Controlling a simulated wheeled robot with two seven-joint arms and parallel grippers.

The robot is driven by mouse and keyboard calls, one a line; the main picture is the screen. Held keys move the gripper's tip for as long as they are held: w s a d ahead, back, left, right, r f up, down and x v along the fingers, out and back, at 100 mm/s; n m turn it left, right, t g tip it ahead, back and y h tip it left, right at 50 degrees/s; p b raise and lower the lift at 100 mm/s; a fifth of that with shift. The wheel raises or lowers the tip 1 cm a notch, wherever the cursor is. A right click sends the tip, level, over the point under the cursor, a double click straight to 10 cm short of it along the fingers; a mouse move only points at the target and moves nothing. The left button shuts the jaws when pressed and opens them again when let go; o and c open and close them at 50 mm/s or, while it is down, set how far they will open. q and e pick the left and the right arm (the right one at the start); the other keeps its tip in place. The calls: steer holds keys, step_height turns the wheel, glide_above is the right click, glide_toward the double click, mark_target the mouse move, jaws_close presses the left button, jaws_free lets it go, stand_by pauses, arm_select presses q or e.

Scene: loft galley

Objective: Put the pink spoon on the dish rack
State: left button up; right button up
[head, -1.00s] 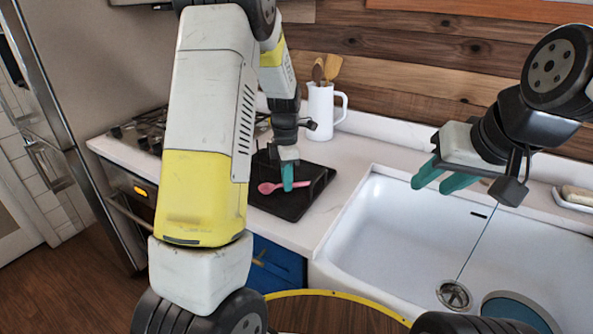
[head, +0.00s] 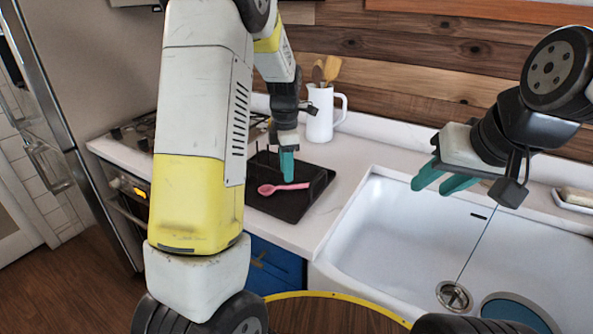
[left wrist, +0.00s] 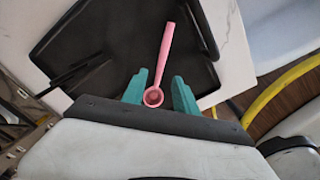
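The pink spoon (head: 283,188) lies on the black dish rack (head: 275,208), its bowl to the left and its handle to the right in the head view. My left gripper (head: 287,172) is just above and behind the spoon, pointing down. In the left wrist view, the spoon (left wrist: 165,58) shows between the two teal fingers of the left gripper (left wrist: 159,92), which stand apart with gaps on both sides of its bowl. The dish rack (left wrist: 110,45) fills the background there. My right gripper (head: 437,184) is open and empty above the sink.
A white jug (head: 320,112) with wooden utensils stands behind the rack. The white sink (head: 400,225) is to the right, the stove (head: 135,135) to the left. A white soap dish (head: 575,200) is at the far right. White counter (head: 365,150) lies clear between rack and sink.

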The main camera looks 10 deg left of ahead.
mark_target(287, 186)
arm_select(q)
step_height(287, 186, up, 7)
steer(key=s+r+m+t+h, duration=0.2)
steer(key=s+r+m+t, duration=0.1)
steer(key=s+r+m, duration=0.65)
steer(key=s+d+m+t, duration=0.2)
steer(key=s+m+t, duration=0.1)
steer(key=s+m, duration=1.1)
steer(key=shift+s+f, duration=0.25)
steer(key=shift+s, duration=0.15)
